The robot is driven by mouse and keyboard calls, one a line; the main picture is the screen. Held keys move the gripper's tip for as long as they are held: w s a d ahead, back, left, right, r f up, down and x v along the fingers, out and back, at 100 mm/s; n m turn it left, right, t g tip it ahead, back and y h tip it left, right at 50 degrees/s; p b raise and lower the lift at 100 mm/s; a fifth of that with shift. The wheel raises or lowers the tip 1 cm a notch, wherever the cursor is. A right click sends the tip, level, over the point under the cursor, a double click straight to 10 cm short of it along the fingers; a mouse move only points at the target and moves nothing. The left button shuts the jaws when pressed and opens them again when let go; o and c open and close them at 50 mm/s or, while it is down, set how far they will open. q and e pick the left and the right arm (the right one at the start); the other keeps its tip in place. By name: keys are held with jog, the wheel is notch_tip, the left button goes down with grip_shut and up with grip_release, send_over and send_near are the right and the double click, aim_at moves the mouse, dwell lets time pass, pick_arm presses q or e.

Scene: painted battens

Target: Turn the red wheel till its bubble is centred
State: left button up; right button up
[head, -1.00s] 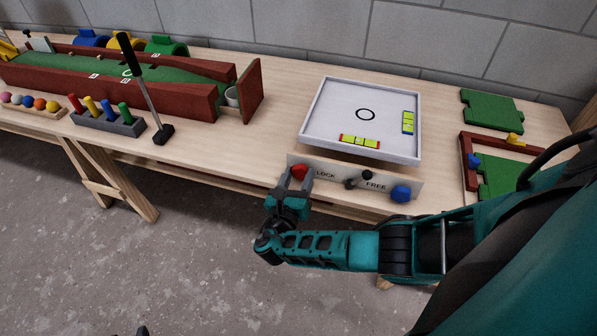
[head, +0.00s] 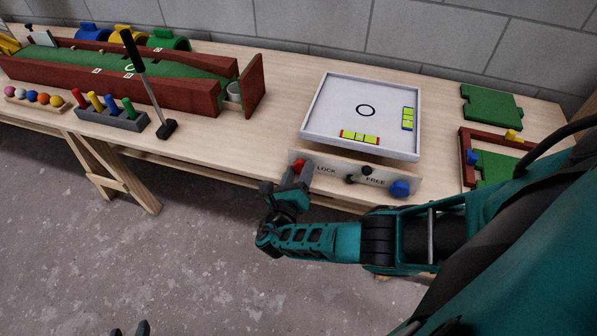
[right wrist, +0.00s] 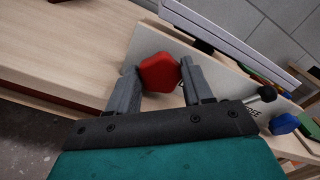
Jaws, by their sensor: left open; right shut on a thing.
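The red wheel (head: 299,166) is at the left end of the white front panel, below the tilting white tray (head: 312,112). My right gripper (head: 296,176) is shut on it; in the right wrist view the red wheel (right wrist: 159,73) sits between the two fingers. The red-ended level vial (head: 360,137) lies along the tray's near edge. It is yellow-green with dark marks; its bubble is too small to place exactly. My left gripper (head: 130,329) shows only as open fingertips at the bottom edge, empty and far from the wheel.
The blue wheel (head: 399,189) is at the panel's right end, with a black-knobbed lever (head: 367,171) leaning towards FREE. A blue-ended vial (head: 408,118) lies on the tray's right side. A black-handled mallet (head: 150,90) stands left. Green pieces (head: 491,107) lie right.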

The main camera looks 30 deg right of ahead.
jog(key=shift+f, duration=0.1)
jog(key=o, duration=1)
jog(key=shift+c, duration=0.2)
jog(key=shift+o, duration=0.4)
